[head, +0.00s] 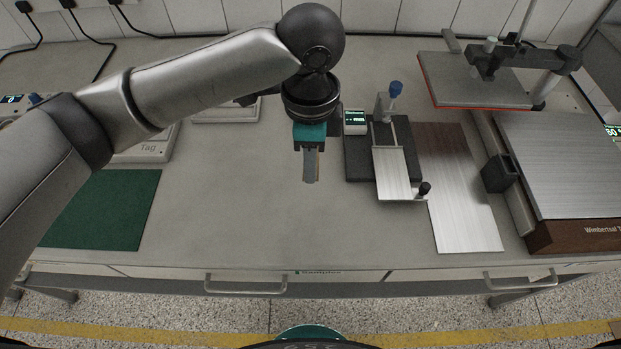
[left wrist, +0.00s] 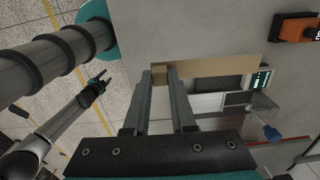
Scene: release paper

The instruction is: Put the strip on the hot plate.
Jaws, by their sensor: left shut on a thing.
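My left gripper (head: 311,180) is shut on a thin tan strip (left wrist: 225,68), held over the bench left of the central instrument. In the left wrist view, the two fingertips (left wrist: 160,74) pinch one end and the rest sticks out to the right. In the head view the strip is mostly hidden behind the fingers. The silver-topped block on a brown base (head: 575,160) at the far right looks like the hot plate; its top is bare and well apart from the strip. My right gripper (left wrist: 98,82) shows small in the left wrist view, open and empty.
A dark instrument with a silver plate (head: 392,172) and blue knob stands right of my left gripper. A flat metal sheet (head: 462,215) lies beyond it. A raised slab with a red edge (head: 475,82) overhangs the back right. A green mat (head: 105,210) lies left; the bench between is clear.

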